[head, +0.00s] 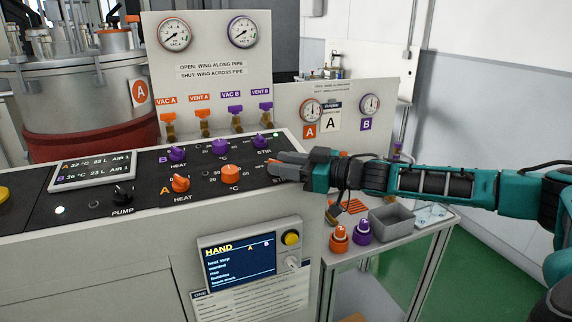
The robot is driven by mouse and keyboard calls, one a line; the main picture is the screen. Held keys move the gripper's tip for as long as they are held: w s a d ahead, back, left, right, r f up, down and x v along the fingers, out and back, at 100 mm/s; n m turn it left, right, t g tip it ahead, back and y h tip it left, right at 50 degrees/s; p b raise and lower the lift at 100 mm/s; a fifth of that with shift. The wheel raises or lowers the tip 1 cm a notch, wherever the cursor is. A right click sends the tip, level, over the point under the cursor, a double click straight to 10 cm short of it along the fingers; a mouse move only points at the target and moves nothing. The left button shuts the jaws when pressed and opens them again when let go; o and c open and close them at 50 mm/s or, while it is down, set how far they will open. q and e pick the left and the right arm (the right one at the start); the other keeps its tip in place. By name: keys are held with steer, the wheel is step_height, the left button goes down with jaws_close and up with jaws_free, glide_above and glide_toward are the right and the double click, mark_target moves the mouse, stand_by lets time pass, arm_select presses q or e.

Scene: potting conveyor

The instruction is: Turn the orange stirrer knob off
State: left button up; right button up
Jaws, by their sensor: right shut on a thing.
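The control panel (110,213) has an orange row marked A and a purple row marked B. My right gripper (276,168) reaches in from the right and is shut on the orange stirrer knob at the right end of row A, above a partly covered STIR label. The fingers hide nearly all of that knob, so I cannot tell which way it points. The orange heat knob (181,184) and the orange temperature knob (230,174) stand to its left. My left gripper is not in view.
Purple knobs (177,154) sit just behind row A, close to my gripper. A pump knob (123,194) and a display (92,171) are at the left. A side table with a grey bin (392,220) stands below my right arm.

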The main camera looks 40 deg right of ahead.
steer(key=o, duration=1)
steer(key=shift+o, duration=0.2)
steer(key=shift+s+d, duration=0.25)
steer(key=b+v, duration=0.4)
steer(key=v, duration=0.8)
steer(key=shift+s+r, duration=0.1)
